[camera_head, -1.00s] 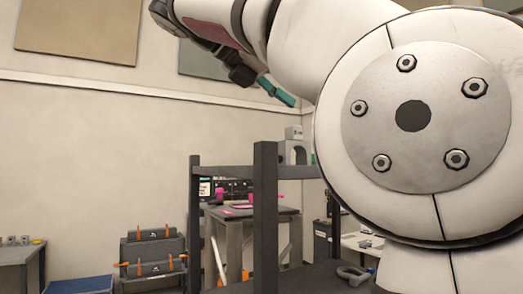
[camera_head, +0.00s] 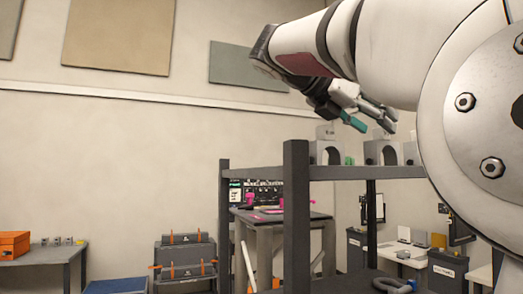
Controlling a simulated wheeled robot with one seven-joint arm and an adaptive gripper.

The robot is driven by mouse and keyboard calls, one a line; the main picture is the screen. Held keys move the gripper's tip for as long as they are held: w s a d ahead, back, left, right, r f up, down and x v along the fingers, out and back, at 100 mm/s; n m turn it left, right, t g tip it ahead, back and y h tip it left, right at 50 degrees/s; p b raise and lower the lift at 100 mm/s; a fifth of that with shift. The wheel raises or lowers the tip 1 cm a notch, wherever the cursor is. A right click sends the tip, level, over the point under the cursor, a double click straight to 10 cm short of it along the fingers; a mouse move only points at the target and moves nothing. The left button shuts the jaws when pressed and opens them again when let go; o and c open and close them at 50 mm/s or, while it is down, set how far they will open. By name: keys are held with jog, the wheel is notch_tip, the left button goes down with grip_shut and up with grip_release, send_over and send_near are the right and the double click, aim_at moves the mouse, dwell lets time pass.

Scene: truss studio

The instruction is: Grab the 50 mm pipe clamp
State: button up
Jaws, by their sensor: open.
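My gripper (camera_head: 370,121) is at the upper right, at the end of my raised arm. Its teal and grey fingers are apart with nothing between them. It is above the dark rack's top shelf (camera_head: 400,172). Grey blocks with arched openings stand on that shelf: one at the left (camera_head: 327,153), and another arched block (camera_head: 383,153) to its right, below the fingers. A grey curved piece (camera_head: 393,285) lies on the lower shelf, cut by the bottom edge. I cannot tell which of these is the 50 mm pipe clamp; no size marking is readable.
The rack's front post (camera_head: 296,220) stands close in front. Behind it is a table (camera_head: 270,222) with pink items. Stacked dark toolboxes (camera_head: 186,262) and a bench with an orange box (camera_head: 14,244) are at the left. Dark bins (camera_head: 447,270) stand at the right.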

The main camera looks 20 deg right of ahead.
aim_at(381, 129)
jog(key=shift+x, duration=1.7)
jog(key=shift+w, duration=0.1)
grip_shut()
jog(key=shift+r+p, duration=1.5)
jog(key=shift+r, duration=3.45)
